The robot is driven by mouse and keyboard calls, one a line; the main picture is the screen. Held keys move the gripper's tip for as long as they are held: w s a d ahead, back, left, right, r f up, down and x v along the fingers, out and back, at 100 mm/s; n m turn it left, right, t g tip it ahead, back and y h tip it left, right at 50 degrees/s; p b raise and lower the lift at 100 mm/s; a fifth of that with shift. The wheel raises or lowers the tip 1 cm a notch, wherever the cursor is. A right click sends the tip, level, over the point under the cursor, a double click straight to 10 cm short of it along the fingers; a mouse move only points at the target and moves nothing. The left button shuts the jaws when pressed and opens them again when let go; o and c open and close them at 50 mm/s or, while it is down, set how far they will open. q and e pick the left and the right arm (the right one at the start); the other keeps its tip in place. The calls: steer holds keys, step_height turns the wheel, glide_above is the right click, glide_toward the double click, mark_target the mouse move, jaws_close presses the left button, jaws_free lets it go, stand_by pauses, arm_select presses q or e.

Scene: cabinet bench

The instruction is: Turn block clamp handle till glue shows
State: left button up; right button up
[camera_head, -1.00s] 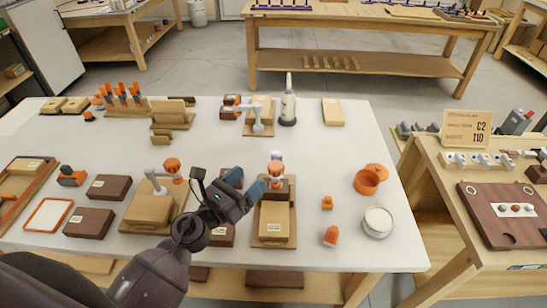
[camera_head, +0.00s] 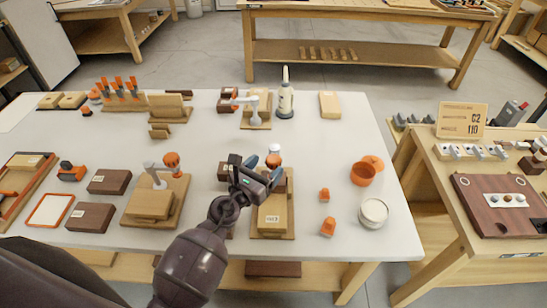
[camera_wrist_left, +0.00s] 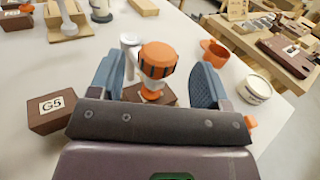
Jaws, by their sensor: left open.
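A block clamp (camera_head: 273,160) with an orange-topped handle stands at the far end of a wooden block assembly (camera_head: 272,215) on the white bench. In the left wrist view the orange handle knob (camera_wrist_left: 158,57) sits upright between my fingers, with a grey post beside it. My left gripper (camera_head: 262,170) is open, its blue fingers on either side of the handle (camera_wrist_left: 160,80). I cannot tell whether either finger touches it. A second clamp with an orange knob (camera_head: 171,161) stands to the left on its own wooden base. No glue can be made out. My right gripper is not in view.
A dark block marked G5 (camera_wrist_left: 55,108) lies left of my gripper. An orange cup (camera_head: 363,174), a white round tub (camera_head: 374,212) and small orange pieces (camera_head: 328,227) stand to the right. A white bottle (camera_head: 285,100) stands behind.

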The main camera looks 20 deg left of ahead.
mark_target(273, 158)
arm_select(q)
steer(key=shift+x, duration=2.15)
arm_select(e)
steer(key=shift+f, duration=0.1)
arm_select(q)
steer(key=c, duration=0.9)
steer(key=shift+c, duration=0.2)
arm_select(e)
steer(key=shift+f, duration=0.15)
arm_select(q)
steer(key=shift+f+m+g+h+b, duration=0.15)
steer(key=shift+m+g+h+b, duration=0.25)
steer(key=shift+m+h+b, duration=0.45)
steer(key=m+g+h+b, duration=0.1)
steer(key=m+h+b, duration=0.1)
steer(key=m+g+h+b, duration=0.1)
steer(key=g+h+b, duration=0.1)
steer(key=h+b, duration=0.1)
steer(key=shift+f+m+h+b, duration=0.2)
steer(key=shift+m+h+b, duration=0.05)
steer(key=shift+m+b, duration=0.1)
steer(key=shift+r+m+g+h+b, duration=0.2)
steer(key=shift+m+g+h+b, duration=0.35)
steer(key=shift+g, duration=0.25)
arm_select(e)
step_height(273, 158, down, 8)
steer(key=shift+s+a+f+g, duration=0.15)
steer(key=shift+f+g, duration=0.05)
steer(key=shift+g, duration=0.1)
